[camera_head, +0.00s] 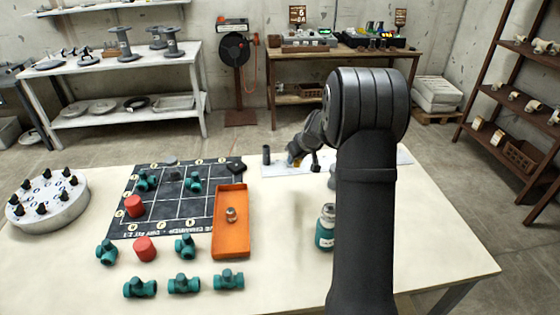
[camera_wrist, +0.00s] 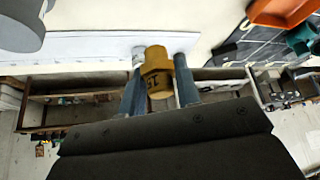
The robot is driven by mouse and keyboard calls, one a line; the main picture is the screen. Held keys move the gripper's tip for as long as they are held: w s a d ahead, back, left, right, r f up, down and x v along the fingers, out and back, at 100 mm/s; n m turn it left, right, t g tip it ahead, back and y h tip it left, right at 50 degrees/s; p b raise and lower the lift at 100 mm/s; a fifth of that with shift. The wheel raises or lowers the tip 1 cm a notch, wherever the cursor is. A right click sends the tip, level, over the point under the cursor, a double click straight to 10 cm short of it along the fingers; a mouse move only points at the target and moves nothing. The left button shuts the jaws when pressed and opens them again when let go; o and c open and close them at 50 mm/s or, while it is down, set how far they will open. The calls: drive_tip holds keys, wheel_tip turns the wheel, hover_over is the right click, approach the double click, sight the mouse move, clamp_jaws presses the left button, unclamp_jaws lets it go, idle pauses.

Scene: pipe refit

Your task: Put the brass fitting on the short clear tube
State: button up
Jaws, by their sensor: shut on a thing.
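My gripper (camera_wrist: 158,88) is shut on the brass fitting (camera_wrist: 157,68), a gold-coloured piece with dark marks on its side, held between two blue-grey fingers. In the head view my gripper (camera_head: 297,158) is over the pale board (camera_head: 380,160) at the far side of the table, with a bit of the brass showing. The gap between fitting and board cannot be judged. A pale patch shows beside the left fingertip in the wrist view; I cannot tell whether it is the short clear tube. My arm hides part of the board.
A dark upright cylinder (camera_head: 266,155) stands at the board's left end. An orange tray (camera_head: 219,246) holds a small metal piece. A teal-labelled bottle (camera_head: 325,228) stands close to my arm. Teal fittings (camera_head: 185,284) and a dark grid mat (camera_head: 154,217) lie left.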

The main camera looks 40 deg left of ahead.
drive_tip(key=shift+w+d+r, duration=0.15)
drive_tip(key=shift+d+r, duration=0.15)
drive_tip(key=shift+d, duration=0.15)
drive_tip(key=s+a+r, duration=0.3)
drive_tip(key=s+a, duration=0.2)
drive_tip(key=a, duration=0.5)
drive_tip(key=s+a+r+n, duration=0.1)
drive_tip(key=s+a+r, duration=0.2)
drive_tip(key=s+a, duration=0.55)
drive_tip(key=s+a+r, duration=0.3)
drive_tip(key=a, duration=1)
hover_over(170, 159)
drive_tip(key=shift+g, duration=0.3)
drive_tip(key=f, duration=0.4)
drive_tip(key=d+f, duration=0.1)
drive_tip(key=shift+w+f, duration=0.35)
drive_tip(key=shift+f, duration=0.05)
drive_tip(key=shift+s+a+f, duration=0.25)
drive_tip(key=shift+s+a, duration=0.1)
drive_tip(key=shift+a, duration=0.05)
drive_tip(key=shift+f, duration=2)
